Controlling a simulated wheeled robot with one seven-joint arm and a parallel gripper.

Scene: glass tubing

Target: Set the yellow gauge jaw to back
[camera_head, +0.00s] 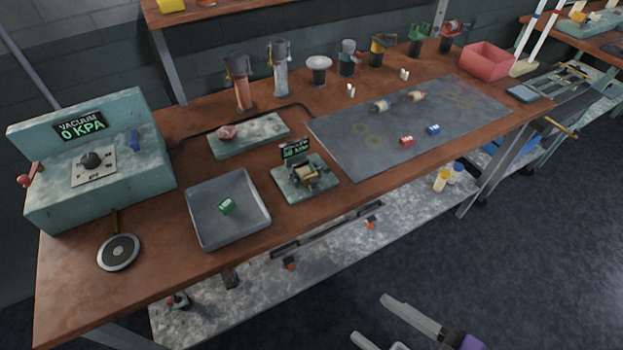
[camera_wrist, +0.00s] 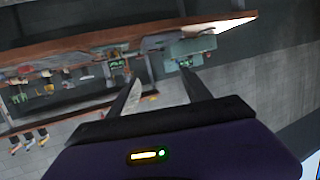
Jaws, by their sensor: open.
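A small gauge with a green-lit display (camera_head: 296,149) stands on a teal base (camera_head: 287,190) near the middle front of the bench. Brass-yellow and dark parts (camera_head: 308,177) sit on it; they are too small to tell the jaw's setting. Another yellow-and-dark fixture (camera_head: 380,48) stands in the back row. My gripper (camera_head: 370,318) is open and empty, out over the floor in front of the bench, well apart from the gauge. Its two fingers also show in the wrist view (camera_wrist: 160,80), spread apart with nothing between them.
A grey tray (camera_head: 259,226) holding a green piece (camera_head: 227,206) is left of the gauge. A grey mat (camera_head: 345,158) with red and blue pieces lies to its right. The vacuum unit (camera_head: 50,200) stands at the left, a red bin (camera_head: 488,57) at the back right.

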